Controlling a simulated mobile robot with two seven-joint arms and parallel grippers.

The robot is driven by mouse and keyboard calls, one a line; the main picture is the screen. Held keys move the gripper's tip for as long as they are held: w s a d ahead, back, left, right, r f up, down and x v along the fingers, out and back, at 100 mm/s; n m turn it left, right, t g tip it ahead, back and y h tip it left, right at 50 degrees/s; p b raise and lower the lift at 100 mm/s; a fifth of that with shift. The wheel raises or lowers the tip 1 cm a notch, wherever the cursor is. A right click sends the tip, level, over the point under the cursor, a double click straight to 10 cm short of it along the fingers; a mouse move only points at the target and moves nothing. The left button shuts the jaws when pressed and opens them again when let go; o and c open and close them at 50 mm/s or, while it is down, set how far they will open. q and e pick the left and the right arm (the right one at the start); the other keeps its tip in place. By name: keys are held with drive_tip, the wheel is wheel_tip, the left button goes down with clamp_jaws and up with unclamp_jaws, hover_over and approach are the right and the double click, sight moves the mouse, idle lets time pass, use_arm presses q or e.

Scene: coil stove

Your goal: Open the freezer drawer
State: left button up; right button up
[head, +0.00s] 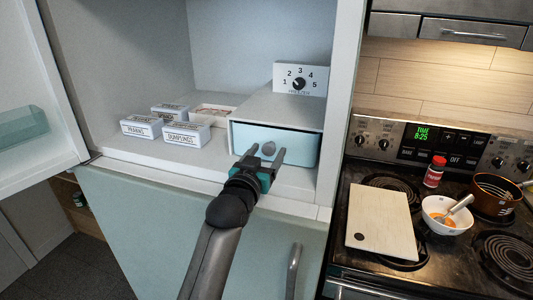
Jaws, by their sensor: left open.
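The freezer drawer (301,148) is a pale blue front set in a grey housing inside the open fridge compartment. It looks shut, with its front level with the housing. A round grey knob (268,148) sits on the drawer front. My left gripper (266,157) is open in front of the drawer, its two fingers pointing at the front with the knob appearing between them. I cannot tell whether the fingers touch the knob or the front. My right gripper is not in view.
The fridge door (40,110) stands open at the left. Several small labelled boxes (187,133) sit left of the drawer. A numbered dial (299,83) is above it. The stove (360,262) at the right holds a cutting board (383,222), a bowl (436,222) and a pot (490,204).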

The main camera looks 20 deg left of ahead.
use_arm(q)
drive_tip(key=shift+c, duration=0.3)
clamp_jaws()
idle(1.1)
